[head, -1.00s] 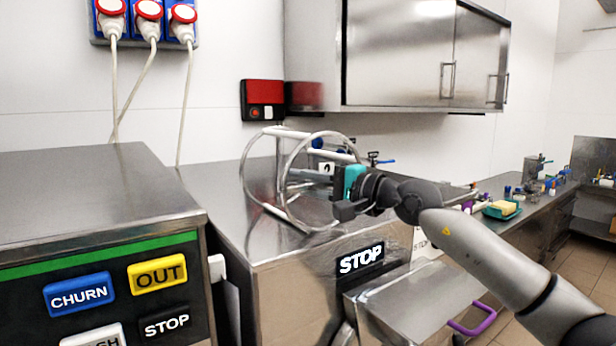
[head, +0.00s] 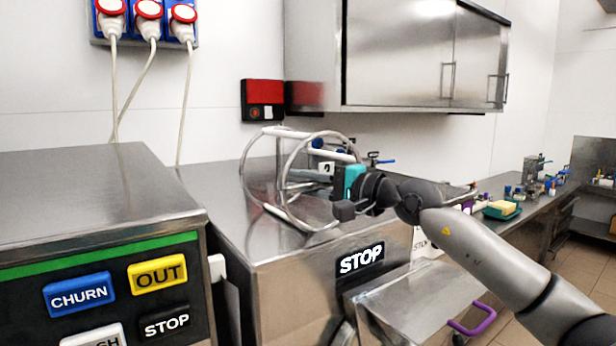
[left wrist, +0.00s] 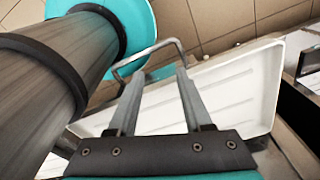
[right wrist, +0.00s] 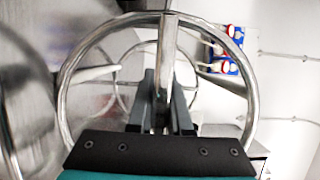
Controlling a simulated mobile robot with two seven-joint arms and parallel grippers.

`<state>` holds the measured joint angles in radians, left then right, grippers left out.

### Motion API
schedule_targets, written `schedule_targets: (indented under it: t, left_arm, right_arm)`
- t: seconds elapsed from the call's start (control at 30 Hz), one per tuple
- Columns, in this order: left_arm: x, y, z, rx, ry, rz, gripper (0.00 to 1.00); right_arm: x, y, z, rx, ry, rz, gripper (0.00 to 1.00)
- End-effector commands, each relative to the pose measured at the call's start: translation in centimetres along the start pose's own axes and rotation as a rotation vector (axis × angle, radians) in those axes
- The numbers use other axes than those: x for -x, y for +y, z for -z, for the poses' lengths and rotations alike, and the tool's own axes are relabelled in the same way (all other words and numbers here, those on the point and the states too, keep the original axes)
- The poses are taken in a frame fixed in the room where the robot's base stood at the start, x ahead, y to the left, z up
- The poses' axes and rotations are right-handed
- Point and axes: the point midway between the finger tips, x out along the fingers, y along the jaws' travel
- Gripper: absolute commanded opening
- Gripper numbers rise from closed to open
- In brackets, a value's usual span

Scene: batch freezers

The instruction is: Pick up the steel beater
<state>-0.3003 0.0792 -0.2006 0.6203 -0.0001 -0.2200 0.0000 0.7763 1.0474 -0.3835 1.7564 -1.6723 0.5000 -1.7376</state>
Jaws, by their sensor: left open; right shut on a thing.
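The steel beater (head: 287,190) is a frame of two large steel rings with bars and white scrapers. It lies on its side at the top of the middle steel machine, and I cannot tell whether it touches the surface. My right gripper (head: 338,192) is shut on it at the near ring's side. In the right wrist view, a steel bar of the beater (right wrist: 167,45) runs between the closed fingers (right wrist: 162,85), with the ring around them. My left gripper (left wrist: 158,75) is open, low down and away from the beater, beside a pale tray.
The middle machine (head: 290,285) has a STOP label and a projecting steel front with a purple handle (head: 472,320). A churn machine (head: 90,190) stands at the left. A wall cabinet (head: 400,55) hangs above. A cluttered counter (head: 545,205) runs along the right.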

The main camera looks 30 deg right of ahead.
Motion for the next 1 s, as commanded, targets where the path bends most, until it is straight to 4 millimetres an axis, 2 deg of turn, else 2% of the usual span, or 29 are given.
schedule_targets:
  t: [0.37,0.53,0.77,1.0]
  left_arm:
    - [0.0,0.0,0.0,0.000,0.000,0.000,0.50]
    - [0.0,-0.1,0.0,0.000,0.000,0.001,0.50]
    - [0.0,-0.1,0.0,0.000,0.000,0.001,0.50]
    - [0.1,-0.1,0.0,0.000,0.000,0.001,0.50]
  right_arm:
    - [0.0,-0.3,0.0,0.002,0.001,0.005,0.00]
    - [0.0,-1.3,0.0,0.002,0.000,0.007,0.00]
    - [0.0,-4.2,-0.1,0.004,0.001,0.010,0.00]
    - [0.0,-8.3,-0.2,0.004,0.000,0.011,0.00]
